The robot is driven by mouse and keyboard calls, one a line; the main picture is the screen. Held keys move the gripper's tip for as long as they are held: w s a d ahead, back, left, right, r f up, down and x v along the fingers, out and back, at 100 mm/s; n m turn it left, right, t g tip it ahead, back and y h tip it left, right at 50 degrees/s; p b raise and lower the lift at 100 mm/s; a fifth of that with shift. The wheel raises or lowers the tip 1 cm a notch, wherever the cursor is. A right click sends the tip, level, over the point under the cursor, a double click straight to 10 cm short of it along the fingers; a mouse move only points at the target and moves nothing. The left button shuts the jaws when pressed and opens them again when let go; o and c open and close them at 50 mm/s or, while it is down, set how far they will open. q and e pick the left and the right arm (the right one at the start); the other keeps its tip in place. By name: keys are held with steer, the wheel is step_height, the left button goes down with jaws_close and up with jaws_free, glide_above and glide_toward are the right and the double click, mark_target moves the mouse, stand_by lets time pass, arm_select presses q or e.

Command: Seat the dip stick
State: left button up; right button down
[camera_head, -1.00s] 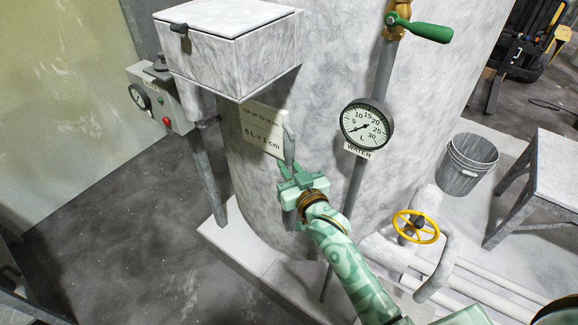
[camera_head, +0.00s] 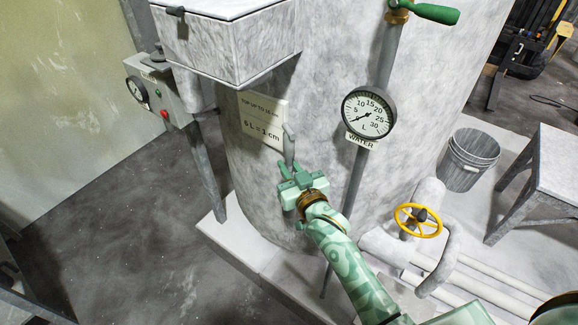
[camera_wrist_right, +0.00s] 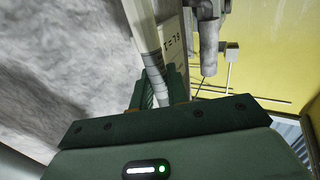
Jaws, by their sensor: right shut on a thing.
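The dip stick (camera_head: 289,146) is a thin grey rod in my right gripper (camera_head: 290,172), standing nearly upright in front of the big pale tank (camera_head: 320,75). Its upper part rises above the fingers, in front of the right side of a paper sign. In the right wrist view the stick (camera_wrist_right: 144,42), with dark marks across it, runs up and left from between the shut fingers (camera_wrist_right: 158,95). The stick's lower part is mostly hidden by the gripper. The tank's top is out of view. My left gripper is not in view.
The sign (camera_head: 263,120) is on the tank wall, with a box (camera_head: 225,45) above it. A water gauge (camera_head: 368,112) and its pipe stand right of the gripper. A yellow handwheel (camera_head: 418,220), pail (camera_head: 468,160) and stool (camera_head: 555,165) are further right. Open floor lies at left.

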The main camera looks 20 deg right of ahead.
steer(key=shift+f+b, duration=0.4)
steer(key=shift+f, duration=0.45)
steer(key=c, duration=1.3)
jaws_free()
steer(key=s+d+b, duration=0.2)
steer(key=s, duration=1.4)
steer(key=shift+d, duration=0.15)
steer(key=shift+s+r, duration=0.1)
